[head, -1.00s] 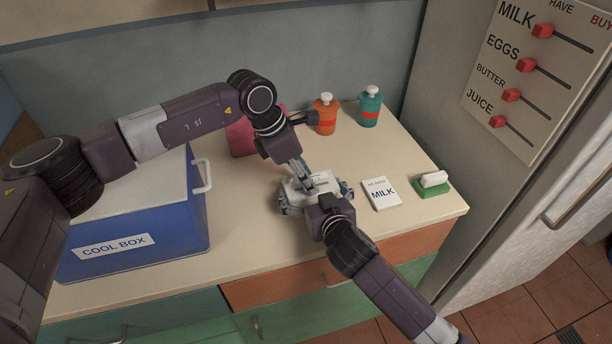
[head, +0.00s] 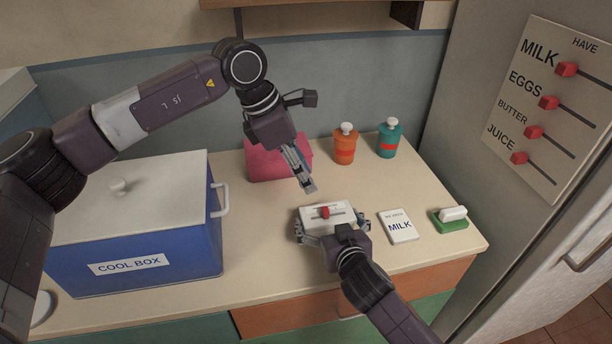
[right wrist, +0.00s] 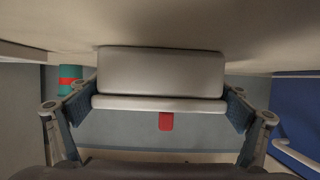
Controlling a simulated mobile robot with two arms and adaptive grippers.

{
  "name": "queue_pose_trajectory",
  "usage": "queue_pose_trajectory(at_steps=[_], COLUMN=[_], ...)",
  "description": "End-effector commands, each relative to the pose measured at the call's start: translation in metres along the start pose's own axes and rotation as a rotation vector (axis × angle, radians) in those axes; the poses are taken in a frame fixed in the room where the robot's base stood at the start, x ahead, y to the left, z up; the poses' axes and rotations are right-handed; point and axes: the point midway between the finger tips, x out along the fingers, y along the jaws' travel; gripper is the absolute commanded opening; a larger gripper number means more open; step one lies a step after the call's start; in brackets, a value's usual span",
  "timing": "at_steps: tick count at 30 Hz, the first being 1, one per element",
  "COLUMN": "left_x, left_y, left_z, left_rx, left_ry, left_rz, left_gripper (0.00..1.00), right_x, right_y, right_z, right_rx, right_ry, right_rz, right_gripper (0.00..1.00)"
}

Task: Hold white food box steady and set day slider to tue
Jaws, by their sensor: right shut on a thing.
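The white food box (head: 313,224) lies on the counter, with a red slider knob (head: 325,212) in a dark slot on its top. The knob stands left of the slot's middle; day marks are too small to read. My right gripper (head: 331,228) is shut on the box, one finger at each side. The right wrist view shows the box (right wrist: 160,75) between the fingers (right wrist: 160,112) and the red knob (right wrist: 166,122) sticking out. My left gripper (head: 309,187) hangs just above and behind the box, apart from the knob. Its finger gap is unclear.
A blue cool box (head: 150,240) stands left. A pink container (head: 275,163), an orange bottle (head: 345,148) and a teal bottle (head: 389,140) stand behind. A MILK card (head: 400,232) and a green-based block (head: 450,222) lie right. A slider board (head: 545,110) hangs on the fridge.

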Motion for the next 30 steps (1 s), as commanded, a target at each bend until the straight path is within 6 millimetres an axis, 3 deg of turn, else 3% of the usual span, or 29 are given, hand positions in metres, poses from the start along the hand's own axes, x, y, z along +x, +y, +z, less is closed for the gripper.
queue_pose_trajectory(at_steps=[5, 6, 7, 20, 30], left_x=[0.0, 0.001, 0.001, 0.001, 0.001], left_y=[0.0, 0.0, 0.0, 0.0, 0.0], left_z=[0.0, 0.0, 0.0, 0.0, 0.0], left_rx=[0.0, 0.0, 0.0, 0.0, 0.0], left_ry=[0.0, 0.0, 0.0, 0.0, 0.0], left_rz=[0.0, 0.0, 0.0, 0.0, 0.0], left_gripper=[0.35, 0.35, 0.35, 0.35, 0.35], right_x=[0.0, 0.0, 0.0, -0.007, -0.065], right_y=[0.0, 0.0, 0.0, 0.0, 0.0], right_z=[0.001, 0.001, 0.001, 0.001, 0.001], right_rx=[-0.001, -0.001, -0.001, 0.0, 0.001], right_ry=[-0.002, -0.002, -0.002, 0.0, -0.001], right_rz=[0.001, 0.001, 0.001, 0.0, -0.001], right_gripper=[0.65, 0.97, 1.0, 1.0, 1.0])
